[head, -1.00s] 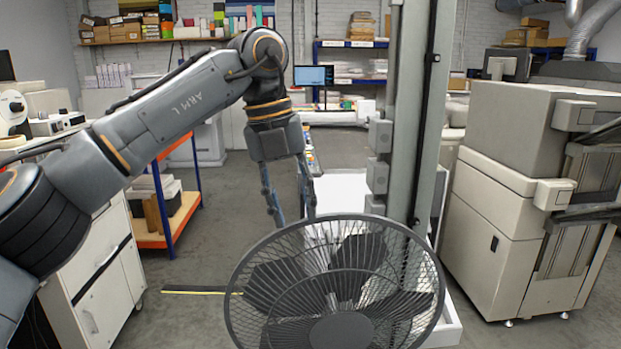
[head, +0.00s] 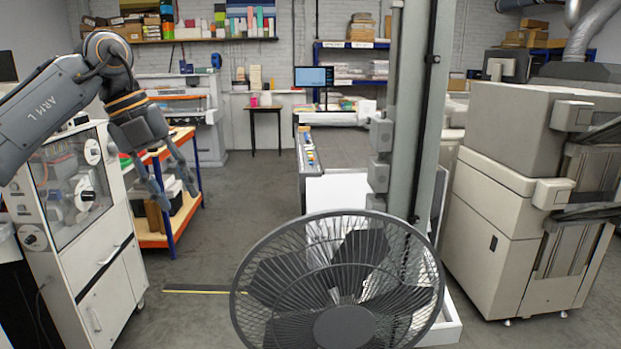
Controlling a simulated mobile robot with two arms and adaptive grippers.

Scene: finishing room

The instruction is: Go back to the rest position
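My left arm, marked ARM L, comes in from the left edge. My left gripper (head: 175,188) hangs at the left with its two fingers pointing down and spread apart, and nothing shows between them. It appears in front of the orange and blue shelf cart (head: 170,240), clear of the fan. My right gripper is not in view.
A black caged fan (head: 338,285) fills the bottom middle, before a grey upright column (head: 412,120). A large beige machine (head: 500,220) stands at right. A white cabinet with a clear panel (head: 85,240) stands at left. Grey floor (head: 235,220) is open between.

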